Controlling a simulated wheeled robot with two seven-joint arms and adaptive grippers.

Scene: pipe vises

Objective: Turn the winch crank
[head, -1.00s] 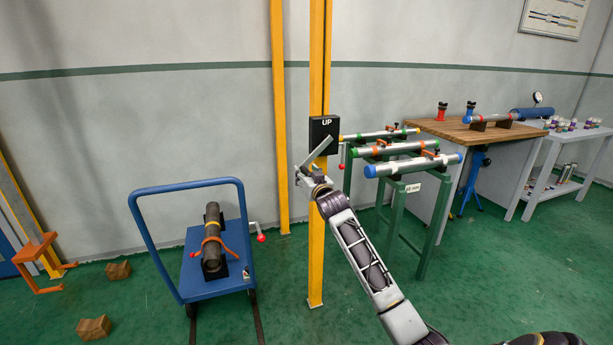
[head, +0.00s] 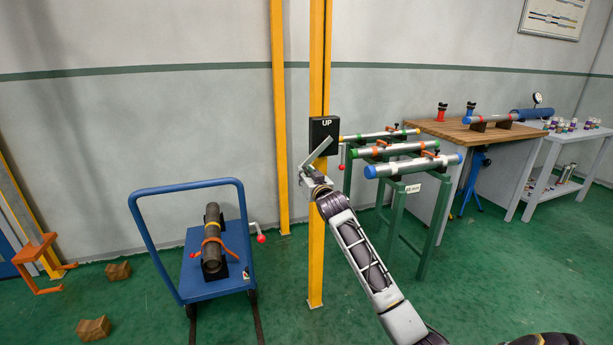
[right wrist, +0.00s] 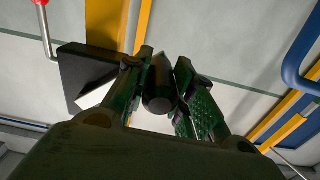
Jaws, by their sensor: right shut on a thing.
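The winch is a black box (head: 324,135) marked "UP" on a yellow post. A flat grey crank arm (head: 318,151) slants down and left from the box. My right gripper (head: 304,175) is at the crank arm's lower left end. In the right wrist view, my right gripper (right wrist: 160,100) is shut on a dark, rounded crank handle (right wrist: 160,88), which lies between its two fingers. The box (right wrist: 85,72) shows to the left of the fingers there. The handle is hidden in the head view. My left gripper is not in view.
A rod with a red knob (head: 342,166) hangs close to the box's right side. A green rack (head: 396,210) with several pipes stands right of the post. A blue cart (head: 205,283) carrying a dark pipe (head: 212,240) stands to the left. Wooden blocks (head: 93,328) lie on the floor.

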